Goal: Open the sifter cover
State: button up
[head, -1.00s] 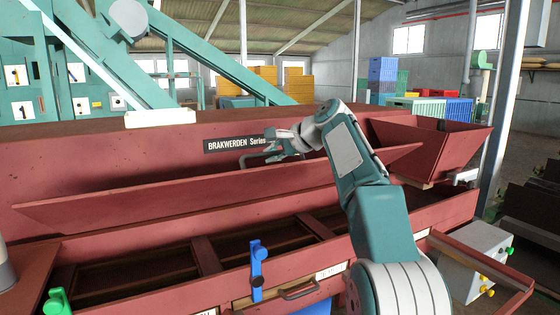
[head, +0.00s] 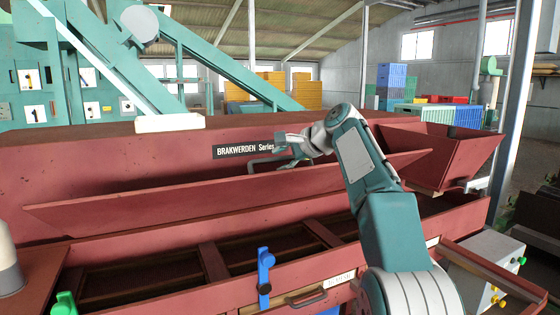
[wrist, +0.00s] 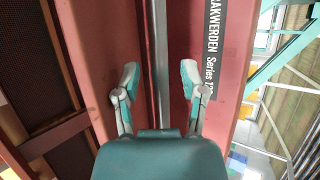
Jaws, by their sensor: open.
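The sifter cover (head: 130,175) is a long dark-red panel with a black "BRAKWERDEN Series" label (head: 243,151). A grey bar handle (head: 262,162) sits on it just below and right of the label. My gripper (head: 283,150) is at the handle, with its fingers apart. In the wrist view, the handle bar (wrist: 159,50) runs lengthwise between the two spread fingers of my gripper (wrist: 160,82), with gaps on both sides. Whether any finger touches the bar cannot be told. The lower part of the bar is hidden behind my gripper's body.
Below the cover, a red frame has dark open compartments (head: 140,280). Its front carries a blue clamp (head: 265,272), a green clamp (head: 64,304) and a lower handle (head: 307,298). A red hopper (head: 440,155) stands at right, near a grey control box (head: 490,262).

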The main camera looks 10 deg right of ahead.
jog(key=v, duration=1.1)
jog(key=shift+d+r, duration=0.15)
jog(key=shift+r, duration=0.05)
jog(key=shift+s, duration=0.1)
jog(key=shift+f, duration=0.1)
grip_shut()
jog(key=m+t+h, duration=0.2)
jog(key=m+t, duration=0.8)
jog(key=m, duration=1)
send_near(327, 169)
jog(key=w+a+f, duration=0.1)
jog(key=w+f, duration=0.2)
jog(key=shift+w+a+r, duration=0.25)
jog(key=shift+w+r, duration=0.55)
jog(key=shift+r, duration=0.1)
jog(key=shift+w+a+r, duration=0.3)
jog(key=shift+w+r, duration=0.55)
jog(key=shift+r, duration=0.1)
